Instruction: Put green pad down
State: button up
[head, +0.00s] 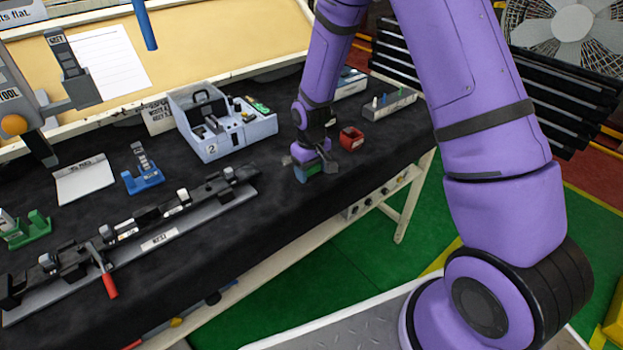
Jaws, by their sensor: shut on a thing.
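My gripper (303,163) is at the front edge of the black-covered bench, right of centre, and points down. It is shut on a small green pad (310,169), which shows below the fingers. The fingers hide much of the pad. A darker blue part shows under it; I cannot tell whether it belongs to the pad or is a separate thing. I cannot tell whether the pad touches the bench.
A grey-blue bin marked 2 (225,122) holds small parts, some green. A red cup (351,138) stands right of my gripper. A long fixture rail (150,240) with clamps lies along the front left. A blue stand (143,177) is behind it.

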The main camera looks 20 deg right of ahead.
aim_at(311, 185)
jog(key=shift+s+f, duration=0.1)
jog(key=shift+f, duration=1.6)
jog(key=shift+f, duration=0.15)
jog(key=o, duration=1.1)
jog(key=shift+o, duration=0.2)
